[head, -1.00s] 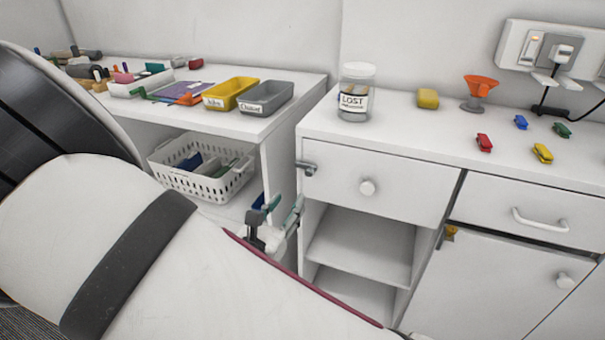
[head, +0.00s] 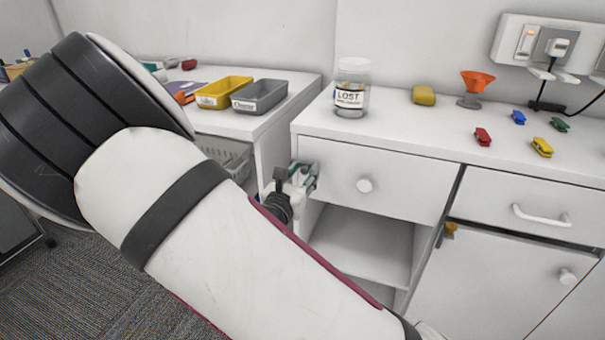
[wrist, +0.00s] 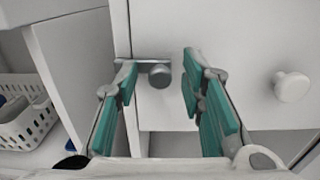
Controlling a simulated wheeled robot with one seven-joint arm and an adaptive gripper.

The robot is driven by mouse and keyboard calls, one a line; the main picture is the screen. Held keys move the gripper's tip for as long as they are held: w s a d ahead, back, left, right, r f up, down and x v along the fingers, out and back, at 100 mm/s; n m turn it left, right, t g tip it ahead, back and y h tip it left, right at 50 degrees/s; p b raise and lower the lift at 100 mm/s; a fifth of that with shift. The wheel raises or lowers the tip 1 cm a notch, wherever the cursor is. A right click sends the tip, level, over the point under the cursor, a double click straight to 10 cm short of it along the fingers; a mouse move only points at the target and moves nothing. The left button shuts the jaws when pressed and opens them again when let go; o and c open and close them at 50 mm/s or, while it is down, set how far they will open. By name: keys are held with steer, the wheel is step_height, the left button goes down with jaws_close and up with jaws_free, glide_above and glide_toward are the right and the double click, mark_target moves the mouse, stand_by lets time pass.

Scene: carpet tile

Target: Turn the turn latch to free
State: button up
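The grey metal turn latch (wrist: 158,72) sits at the upper left edge of the drawer front (head: 400,187). Its bar lies level in the wrist view and ends in a round knob at the right. My gripper (wrist: 158,78) is open, with one teal-padded finger on each side of the knob. The left finger overlaps the bar in the picture; I cannot tell whether it touches. The right finger stands apart from the knob. In the head view my gripper (head: 302,180) is at the drawer's left edge and hides most of the latch.
A round white drawer knob (wrist: 292,87) is right of my gripper. A white basket (wrist: 28,115) is on the left shelf. The jar marked LOST (head: 352,88) stands on the counter above. A brass-coloured catch (head: 449,231) is on the lower door. An open shelf is below the drawer.

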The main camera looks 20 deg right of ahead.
jaws_close()
